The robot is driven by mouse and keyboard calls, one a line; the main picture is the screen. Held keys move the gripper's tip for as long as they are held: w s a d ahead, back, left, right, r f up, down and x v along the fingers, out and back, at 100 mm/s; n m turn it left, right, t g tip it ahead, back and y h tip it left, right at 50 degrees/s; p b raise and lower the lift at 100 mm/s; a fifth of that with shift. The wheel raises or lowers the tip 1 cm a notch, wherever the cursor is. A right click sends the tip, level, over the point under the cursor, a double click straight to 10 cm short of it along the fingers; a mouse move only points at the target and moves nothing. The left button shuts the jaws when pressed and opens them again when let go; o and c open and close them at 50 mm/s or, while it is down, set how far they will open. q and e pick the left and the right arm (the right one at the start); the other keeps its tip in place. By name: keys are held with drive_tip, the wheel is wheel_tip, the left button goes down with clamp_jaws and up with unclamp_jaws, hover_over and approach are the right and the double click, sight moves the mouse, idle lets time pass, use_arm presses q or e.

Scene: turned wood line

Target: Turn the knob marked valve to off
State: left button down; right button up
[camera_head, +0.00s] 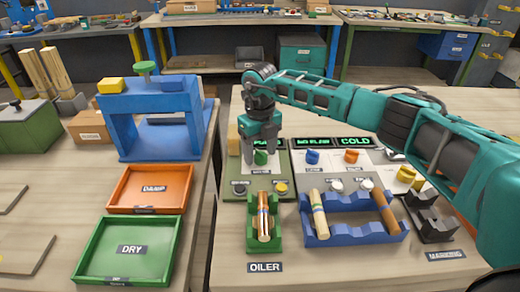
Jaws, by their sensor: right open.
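My right gripper (261,152) comes in from the right and points down over the left end of the control panels. It is open, with its fingers around or just above a green knob (260,158); I cannot tell if they touch it. A blue knob (312,157) stands below a display reading NO FLOW (314,143). An orange knob (351,156) stands below a display reading COLD (356,142). A yellow knob (405,175) is further right. The small knob labels are too small to read, so I cannot tell which says valve. My left gripper is out of view.
In front of the panels stand a green holder (250,240) marked OILER, a blue rack (345,231) with turned wood pieces, and a dark stand (430,222). Left are an orange DAMP tray (122,182), a green DRY tray (92,240) and a blue press (160,125).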

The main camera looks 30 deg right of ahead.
sight(260, 152)
wheel_tip(260, 152, up, 13)
idle(0.6)
drive_tip(key=shift+s+f, duration=0.1)
idle(0.4)
